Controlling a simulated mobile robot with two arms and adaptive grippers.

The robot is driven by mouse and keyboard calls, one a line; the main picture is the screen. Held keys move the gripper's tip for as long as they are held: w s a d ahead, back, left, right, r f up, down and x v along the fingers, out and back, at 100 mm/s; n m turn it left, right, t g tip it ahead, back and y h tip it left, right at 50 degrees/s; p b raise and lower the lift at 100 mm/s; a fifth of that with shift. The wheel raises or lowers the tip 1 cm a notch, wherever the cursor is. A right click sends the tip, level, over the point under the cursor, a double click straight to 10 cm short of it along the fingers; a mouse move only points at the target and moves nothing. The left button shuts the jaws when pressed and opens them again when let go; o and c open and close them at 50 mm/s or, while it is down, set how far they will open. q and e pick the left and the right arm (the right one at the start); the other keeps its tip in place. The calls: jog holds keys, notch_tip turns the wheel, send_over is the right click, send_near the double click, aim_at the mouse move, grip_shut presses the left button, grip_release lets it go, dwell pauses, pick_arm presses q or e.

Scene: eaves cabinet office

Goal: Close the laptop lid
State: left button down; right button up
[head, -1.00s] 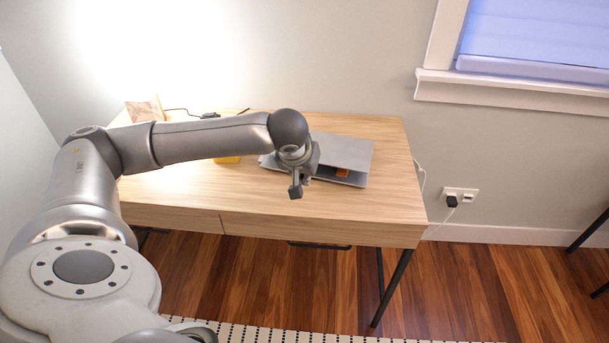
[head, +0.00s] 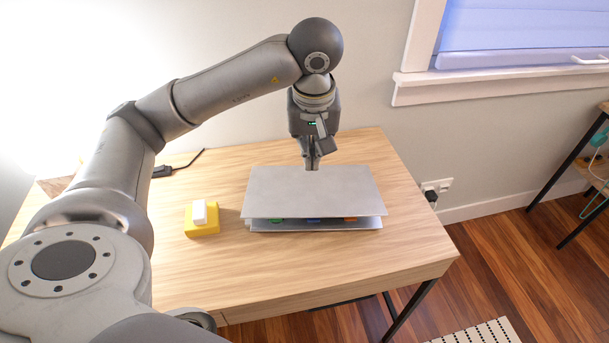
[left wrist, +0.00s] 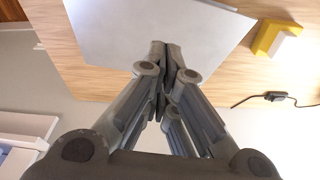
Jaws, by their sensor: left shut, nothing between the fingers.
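The grey laptop (head: 315,190) lies on the wooden desk. Its lid is folded down almost flat over the base, with a narrow gap along the front edge where small green, blue and orange spots show. My left gripper (head: 312,165) is shut and empty, pointing down at the lid's back edge; I cannot tell whether it touches. In the left wrist view the closed fingertips (left wrist: 160,48) overlap the edge of the pale lid (left wrist: 150,25). My right gripper is not in view.
A yellow block with a white top (head: 201,218) stands on the desk (head: 200,270) left of the laptop. A black cable (head: 180,168) lies behind it. The desk's front and right areas are clear. A wall outlet (head: 437,186) is at the right.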

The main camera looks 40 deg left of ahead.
pick_arm(q)
send_over(313, 206)
jog(key=f, duration=0.9)
jog(key=shift+w+a+f, duration=0.1)
jog(key=shift+a+f, duration=0.05)
jog(key=shift+a, duration=0.05)
jog(key=f, duration=0.3)
jog(key=shift+s+d, duration=0.25)
jog(key=shift+f, duration=0.35)
jog(key=shift+d, duration=0.1)
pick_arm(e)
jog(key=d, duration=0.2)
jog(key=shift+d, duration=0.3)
pick_arm(q)
jog(key=shift+s+f, duration=0.1)
